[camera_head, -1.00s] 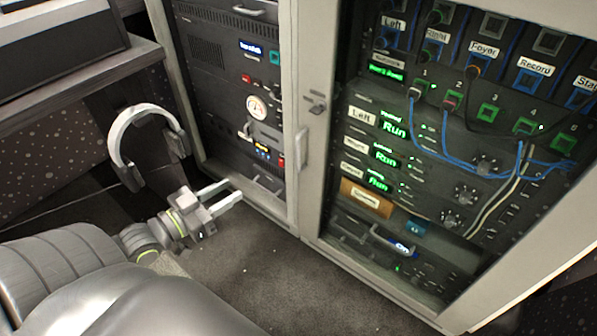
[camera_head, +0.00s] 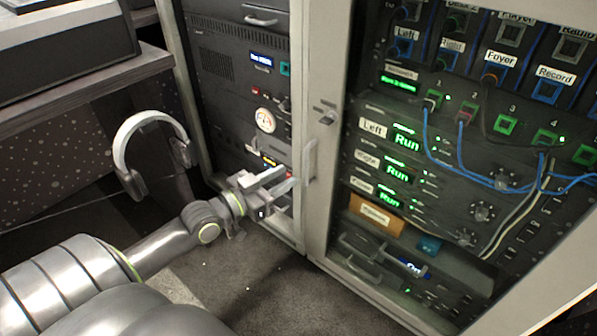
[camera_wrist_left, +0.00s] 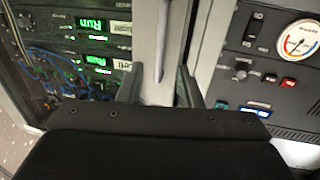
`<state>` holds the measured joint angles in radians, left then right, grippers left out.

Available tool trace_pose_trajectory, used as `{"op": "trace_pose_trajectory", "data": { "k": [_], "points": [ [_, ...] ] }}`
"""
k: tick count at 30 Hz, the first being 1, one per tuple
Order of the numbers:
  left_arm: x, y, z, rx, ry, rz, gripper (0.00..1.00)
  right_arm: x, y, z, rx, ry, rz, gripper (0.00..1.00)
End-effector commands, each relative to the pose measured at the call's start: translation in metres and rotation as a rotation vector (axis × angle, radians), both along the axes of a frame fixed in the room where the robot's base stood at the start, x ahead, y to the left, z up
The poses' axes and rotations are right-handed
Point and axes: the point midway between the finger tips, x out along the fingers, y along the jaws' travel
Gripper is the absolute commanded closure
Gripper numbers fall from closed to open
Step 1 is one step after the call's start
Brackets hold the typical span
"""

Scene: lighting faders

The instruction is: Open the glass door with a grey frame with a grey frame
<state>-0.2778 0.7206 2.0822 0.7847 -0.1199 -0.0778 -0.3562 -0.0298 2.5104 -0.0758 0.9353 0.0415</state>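Grey-framed glass fronts cover two rack bays, and both look closed. The left one (camera_head: 299,60) has a gauge behind it, and the right one (camera_head: 335,60) has green "Run" displays. A vertical bar handle (camera_head: 310,160) stands on the grey upright between the bays; I cannot tell for sure which door carries it. My left gripper (camera_head: 283,180) is open, just left of the handle, with its fingers pointing at it. In the left wrist view, the handle (camera_wrist_left: 163,42) appears between the two fingertips (camera_wrist_left: 160,88); contact is unclear. My right gripper is not in view.
A small latch (camera_head: 325,117) sits above and right of the handle. White headphones (camera_head: 150,120) hang at the left, beside a dark desk (camera_head: 90,85). Blue cables (camera_head: 450,165) run across the right bay. Carpeted floor (camera_head: 255,275) is free in front of the cabinet.

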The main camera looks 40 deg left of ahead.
Motion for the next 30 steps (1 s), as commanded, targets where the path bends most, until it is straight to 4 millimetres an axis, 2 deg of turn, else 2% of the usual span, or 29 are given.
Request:
{"op": "trace_pose_trajectory", "data": {
  "k": [3, 9, 15, 23, 30],
  "points": [
    [0.019, -0.005, -0.001, -0.003, -0.003, 0.0, 0.68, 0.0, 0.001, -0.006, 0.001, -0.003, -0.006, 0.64],
    [0.041, -0.011, -0.001, -0.001, -0.002, 0.0, 0.68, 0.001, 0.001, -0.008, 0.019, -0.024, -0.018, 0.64],
    [0.05, -0.014, -0.001, -0.001, 0.001, 0.0, 0.68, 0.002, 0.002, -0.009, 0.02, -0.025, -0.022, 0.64],
    [0.05, -0.014, 0.0, 0.0, 0.001, 0.0, 0.68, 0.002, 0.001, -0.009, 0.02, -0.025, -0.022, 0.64],
    [0.05, -0.014, 0.0, 0.0, 0.001, 0.0, 0.98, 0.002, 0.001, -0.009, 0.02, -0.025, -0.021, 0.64]
  ]
}}
